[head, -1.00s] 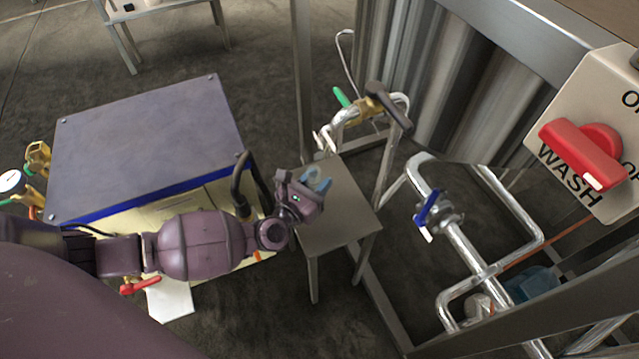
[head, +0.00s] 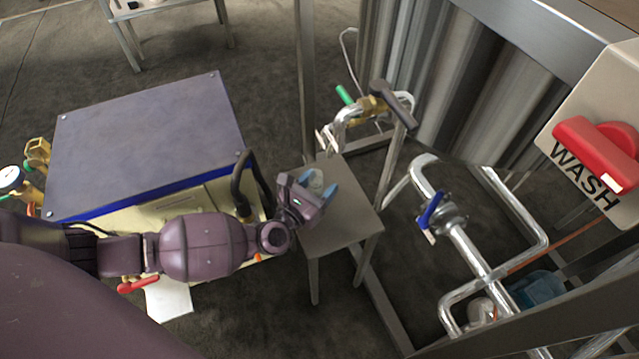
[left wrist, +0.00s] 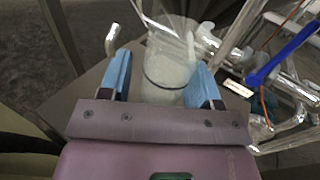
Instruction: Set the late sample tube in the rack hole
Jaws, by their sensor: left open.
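My left gripper (head: 318,185) is open over the small grey metal stand. Its two blue fingers point away from me. A clear, pale cylindrical vessel (left wrist: 168,78) with a dark ring around it stands between or just beyond the fingers in the left wrist view. In the head view it is a small pale shape (head: 317,182) between the fingertips. I cannot tell whether the fingers touch it, or whether it is the late sample tube. I cannot make out a rack with holes. My right gripper is not in view.
The small stand (head: 345,222) has bare top around the gripper. Behind it are a pipe outlet with a black-handled valve (head: 392,104) and a steel post. Pipes with a blue-handled valve (head: 431,211) are at right, below a red WASH switch (head: 598,150). A grey-topped cabinet (head: 150,140) is at left.

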